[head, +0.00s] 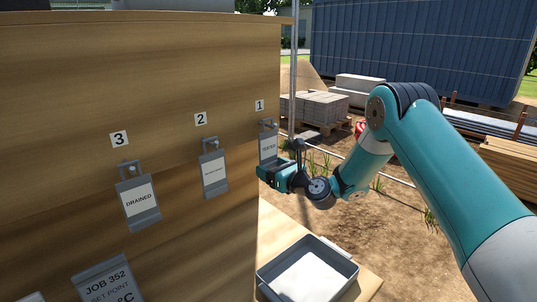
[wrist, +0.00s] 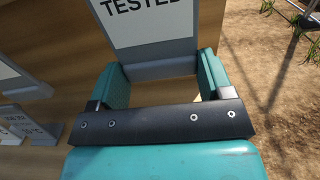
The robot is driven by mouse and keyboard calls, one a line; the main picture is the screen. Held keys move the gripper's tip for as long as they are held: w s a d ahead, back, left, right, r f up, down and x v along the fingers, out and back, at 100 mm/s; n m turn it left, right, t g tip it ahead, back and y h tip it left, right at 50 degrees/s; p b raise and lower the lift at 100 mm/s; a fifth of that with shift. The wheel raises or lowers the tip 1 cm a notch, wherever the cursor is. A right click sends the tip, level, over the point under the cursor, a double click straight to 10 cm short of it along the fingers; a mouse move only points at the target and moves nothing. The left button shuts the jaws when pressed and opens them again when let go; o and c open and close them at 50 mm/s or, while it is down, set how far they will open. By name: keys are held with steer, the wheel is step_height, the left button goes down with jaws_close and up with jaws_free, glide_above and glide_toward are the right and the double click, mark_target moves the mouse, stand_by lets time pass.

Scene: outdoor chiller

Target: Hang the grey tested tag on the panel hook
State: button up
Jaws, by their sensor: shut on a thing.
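The grey tested tag (head: 268,146) has a white label reading TESTED and stands upright against the wooden panel under the number 1. Its top is at the panel hook (head: 268,123); I cannot tell whether the hook passes through the tag's hole. My gripper (head: 270,168) is shut on the tag's lower part. In the wrist view the tag (wrist: 150,28) is between the two teal fingers of my gripper (wrist: 165,77), and its top and the hook are out of frame.
A blank-looking labelled tag (head: 213,173) hangs under number 2 and a DRAINED tag (head: 139,204) under number 3. A JOB 352 plate (head: 106,281) is at lower left. A grey tray (head: 308,270) sits below my gripper. Open dirt ground lies to the right.

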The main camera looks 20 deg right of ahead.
steer(key=shift+r, duration=0.45)
steer(key=shift+s+d+f, duration=0.15)
steer(key=shift+s+d, duration=0.05)
steer(key=shift+s, duration=0.15)
steer(key=shift+b+v, duration=1.5)
steer(key=shift+v, duration=0.6)
steer(key=shift+s+d, duration=0.2)
steer(key=shift+s, duration=0.3)
steer(key=o, duration=1.1)
steer(key=shift+c, duration=0.2)
steer(key=c, duration=1.1)
steer(key=shift+o, duration=0.2)
